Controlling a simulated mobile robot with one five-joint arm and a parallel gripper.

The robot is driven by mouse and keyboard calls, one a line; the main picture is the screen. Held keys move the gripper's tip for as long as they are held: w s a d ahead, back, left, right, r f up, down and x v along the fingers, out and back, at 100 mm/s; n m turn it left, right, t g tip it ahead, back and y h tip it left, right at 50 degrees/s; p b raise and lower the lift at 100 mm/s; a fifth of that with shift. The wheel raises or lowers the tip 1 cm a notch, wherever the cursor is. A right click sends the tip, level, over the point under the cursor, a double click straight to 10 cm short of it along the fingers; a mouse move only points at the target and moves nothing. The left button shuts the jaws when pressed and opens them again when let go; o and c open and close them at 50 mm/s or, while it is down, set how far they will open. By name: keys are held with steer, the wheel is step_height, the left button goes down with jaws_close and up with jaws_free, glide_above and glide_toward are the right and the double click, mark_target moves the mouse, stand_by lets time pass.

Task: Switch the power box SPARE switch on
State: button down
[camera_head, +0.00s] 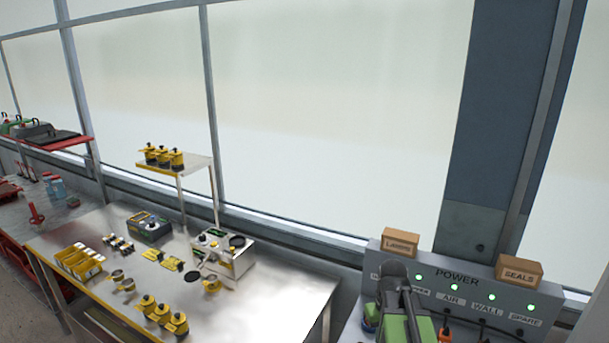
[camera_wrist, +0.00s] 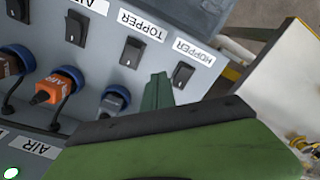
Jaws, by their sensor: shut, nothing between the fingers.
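The grey power box (camera_head: 468,281) stands at the lower right of the head view, marked POWER. The SPARE label (camera_head: 525,320) is at its right end, with a lit green light (camera_head: 531,307) above it. The SPARE switch is too small there to read its position, and it is outside the wrist view. My gripper (camera_wrist: 158,92) is shut and empty, its green fingers in front of the panel near the HOPPER switch (camera_wrist: 182,75) and TOPPER switch (camera_wrist: 131,52). I cannot tell whether it touches the panel. In the head view my green and dark arm hides the box's left part.
Boxes marked LAMPS (camera_head: 400,241) and SEALS (camera_head: 519,270) sit on top of the power box. A metal bench (camera_head: 285,292) with yellow parts stands to the left.

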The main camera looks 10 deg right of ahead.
steer(key=s+a, duration=0.1)
steer(key=a, duration=1.5)
steer(key=shift+f, duration=0.2)
